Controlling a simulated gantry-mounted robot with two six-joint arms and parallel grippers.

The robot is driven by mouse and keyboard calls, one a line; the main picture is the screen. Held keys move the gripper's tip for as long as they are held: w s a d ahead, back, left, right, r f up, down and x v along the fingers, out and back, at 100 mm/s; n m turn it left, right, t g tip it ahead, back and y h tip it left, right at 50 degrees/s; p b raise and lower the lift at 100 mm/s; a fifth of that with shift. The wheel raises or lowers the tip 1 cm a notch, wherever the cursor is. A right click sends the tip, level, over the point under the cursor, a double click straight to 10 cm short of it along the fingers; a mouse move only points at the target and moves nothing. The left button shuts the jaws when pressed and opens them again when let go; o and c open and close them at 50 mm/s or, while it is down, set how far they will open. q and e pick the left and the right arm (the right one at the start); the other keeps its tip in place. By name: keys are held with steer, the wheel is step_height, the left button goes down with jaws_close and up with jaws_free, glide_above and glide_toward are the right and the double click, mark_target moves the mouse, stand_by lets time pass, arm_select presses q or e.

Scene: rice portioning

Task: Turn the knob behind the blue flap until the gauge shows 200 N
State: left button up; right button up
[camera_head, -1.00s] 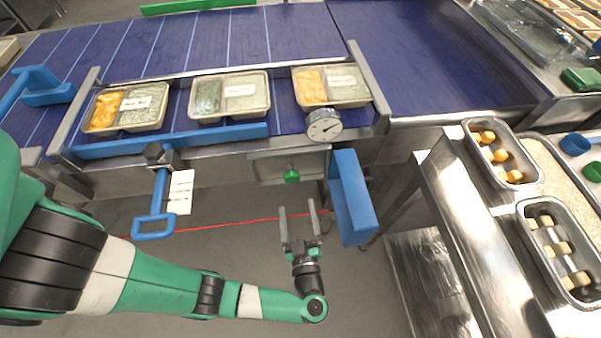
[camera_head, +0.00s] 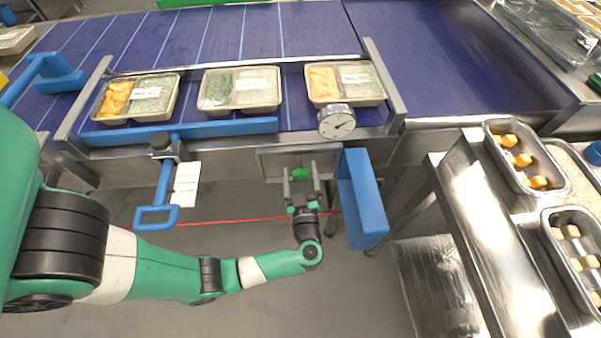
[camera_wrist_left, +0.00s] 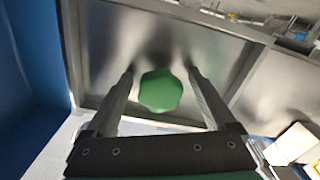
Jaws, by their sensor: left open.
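The green knob (camera_head: 300,174) sits in a recessed metal panel under the conveyor's front edge. The blue flap (camera_head: 362,198) stands swung open to the right of the recess. The round white gauge (camera_head: 337,122) is on the rail above; its reading is too small to tell. My left gripper (camera_head: 301,178) is open, with its two fingers pointing at the panel on either side of the knob. In the left wrist view the knob (camera_wrist_left: 160,90) lies between the open fingers (camera_wrist_left: 163,98), with a gap on each side. My right gripper is not in view.
Several filled meal trays (camera_head: 240,90) stand on the blue conveyor (camera_head: 440,60). A blue handle (camera_head: 157,214) with a white label hangs left of the recess. A steel counter with food pans (camera_head: 555,190) is at the right.

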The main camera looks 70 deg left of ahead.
arm_select(q)
steer(key=c, duration=1.4)
steer(key=shift+n, duration=0.4)
steer(key=shift+r+n+p, duration=0.1)
steer(key=shift+n+p, duration=0.35)
steer(key=shift+n, duration=0.15)
steer(key=n, duration=0.2)
steer(key=shift+n, duration=0.3)
steer(key=n, duration=0.2)
steer(key=shift+w+n+p, duration=0.1)
steer(key=shift+n+p, duration=0.2)
steer(key=shift+n, duration=1.9)
